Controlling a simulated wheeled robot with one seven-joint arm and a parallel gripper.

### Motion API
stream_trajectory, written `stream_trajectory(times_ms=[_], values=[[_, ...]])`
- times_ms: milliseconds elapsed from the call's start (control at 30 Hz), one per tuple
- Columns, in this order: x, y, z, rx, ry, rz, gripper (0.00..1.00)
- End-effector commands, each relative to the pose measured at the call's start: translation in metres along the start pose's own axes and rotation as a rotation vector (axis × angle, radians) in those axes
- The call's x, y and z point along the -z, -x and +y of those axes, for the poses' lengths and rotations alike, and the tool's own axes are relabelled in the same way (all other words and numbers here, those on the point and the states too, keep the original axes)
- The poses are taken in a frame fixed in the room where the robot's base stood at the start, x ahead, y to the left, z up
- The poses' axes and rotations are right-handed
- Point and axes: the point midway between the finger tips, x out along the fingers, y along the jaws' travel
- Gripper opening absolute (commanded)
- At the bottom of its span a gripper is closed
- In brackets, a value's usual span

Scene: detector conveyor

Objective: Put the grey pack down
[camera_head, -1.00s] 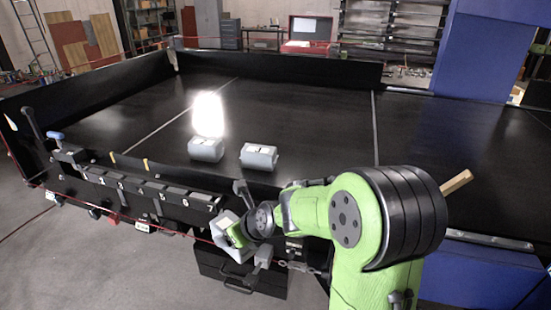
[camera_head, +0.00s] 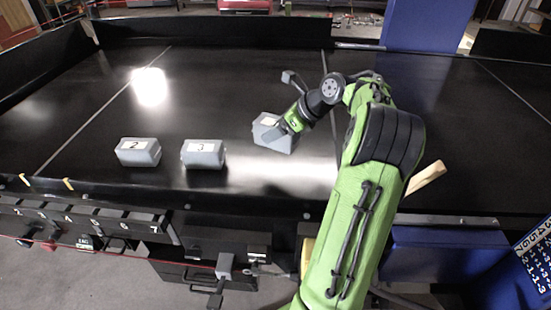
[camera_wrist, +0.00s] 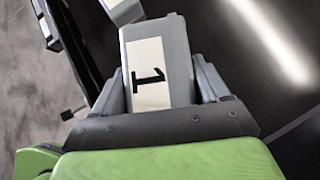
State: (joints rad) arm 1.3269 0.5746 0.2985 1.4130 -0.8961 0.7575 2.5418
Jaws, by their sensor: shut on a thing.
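The grey pack (camera_head: 272,131) is a box with a white label. The wrist view shows a black 1 on that label, and the pack (camera_wrist: 181,50) lies between the two dark fingers. My gripper (camera_head: 285,131) is shut on it, and in the wrist view my gripper (camera_wrist: 160,87) grips its near end. It is over the black conveyor belt (camera_head: 220,95), right of the other packs. I cannot tell whether its underside touches the belt. My fingers and wrist hide part of it.
Grey packs marked 2 (camera_head: 138,151) and 3 (camera_head: 204,153) sit on the belt to the left. One grey pack (camera_wrist: 122,9) shows at the wrist view's top. A dark front rail (camera_head: 240,203) edges the belt. The belt behind the packs is clear.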

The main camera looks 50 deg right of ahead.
Motion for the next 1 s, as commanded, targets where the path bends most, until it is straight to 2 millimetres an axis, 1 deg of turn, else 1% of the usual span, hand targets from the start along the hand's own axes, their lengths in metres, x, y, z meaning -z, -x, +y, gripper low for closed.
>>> stream_trajectory(times_ms=[67, 267, 600, 933, 967, 1000], values=[[0.004, -0.002, -0.001, -0.001, 0.001, -0.001, 0.27], [0.035, -0.034, 0.001, -0.006, -0.002, 0.000, 0.27], [0.070, -0.069, 0.000, -0.003, 0.000, -0.001, 0.27], [0.073, -0.072, 0.000, -0.001, 0.002, -0.003, 0.27], [0.073, -0.072, 0.000, -0.001, 0.001, -0.001, 0.79], [0.073, -0.072, 0.000, -0.001, 0.001, -0.001, 0.85]])
